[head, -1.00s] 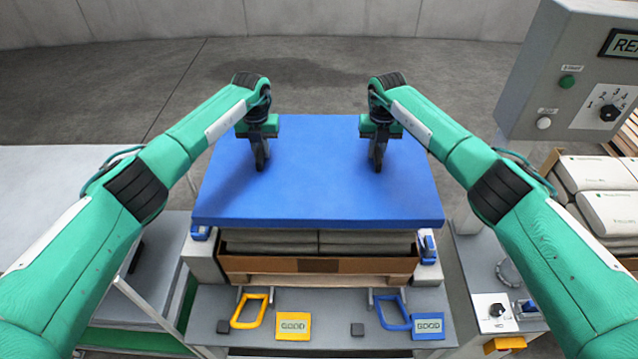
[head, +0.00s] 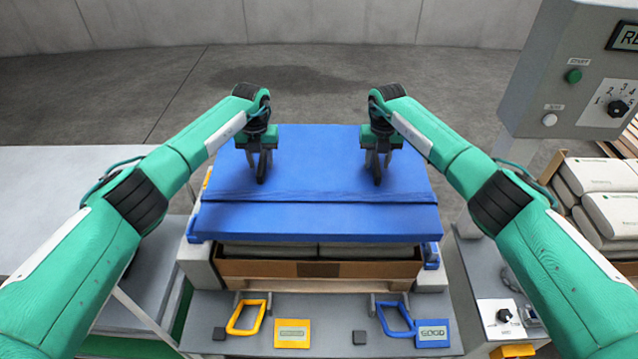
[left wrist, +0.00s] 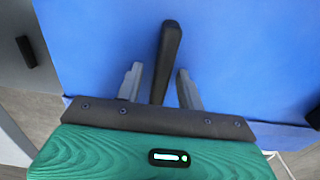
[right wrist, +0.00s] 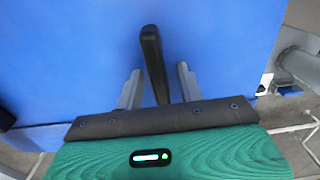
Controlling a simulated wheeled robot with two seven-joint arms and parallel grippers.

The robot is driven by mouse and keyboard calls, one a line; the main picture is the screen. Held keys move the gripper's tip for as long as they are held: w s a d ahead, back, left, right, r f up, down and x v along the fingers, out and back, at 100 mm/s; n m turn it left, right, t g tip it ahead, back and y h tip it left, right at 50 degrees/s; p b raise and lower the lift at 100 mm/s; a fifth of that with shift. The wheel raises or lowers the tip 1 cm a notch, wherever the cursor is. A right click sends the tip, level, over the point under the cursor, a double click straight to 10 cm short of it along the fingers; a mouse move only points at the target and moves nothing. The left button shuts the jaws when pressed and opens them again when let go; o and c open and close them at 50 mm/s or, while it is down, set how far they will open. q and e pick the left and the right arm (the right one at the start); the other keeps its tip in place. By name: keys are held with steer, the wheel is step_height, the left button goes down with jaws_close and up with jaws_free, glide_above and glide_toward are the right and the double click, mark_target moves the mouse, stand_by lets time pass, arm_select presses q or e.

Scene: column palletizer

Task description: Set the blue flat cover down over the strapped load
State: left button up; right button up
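The blue flat cover (head: 320,165) lies over the load (head: 270,250) on the pallet in the head view. A raised line crosses it near the front, with a blue band (head: 320,222) in front of it; I cannot tell whether that is a fold or a separate piece. My left gripper (head: 261,165) is open around the cover's left black handle (left wrist: 168,55), its fingers apart from the handle on both sides. My right gripper (head: 377,165) is open around the right black handle (right wrist: 152,60) in the same way. Most of the load and its straps are hidden.
A yellow loop handle (head: 246,317) and a blue one (head: 396,318) stand at the station's front. A control box (head: 580,80) is at upper right, above stacked bags (head: 605,190). A grey table (head: 60,180) is at left. Floor behind is clear.

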arm_select(q)
steer(key=shift+r, duration=0.15)
arm_select(e)
steer(key=shift+a+r, duration=0.1)
arm_select(q)
step_height(320, 180, up, 12)
arm_select(e)
step_height(320, 180, up, 12)
stand_by(0.7)
arm_select(q)
steer(key=shift+s+f, duration=0.1)
steer(key=shift+f, duration=0.1)
arm_select(e)
steer(key=shift+s, duration=0.1)
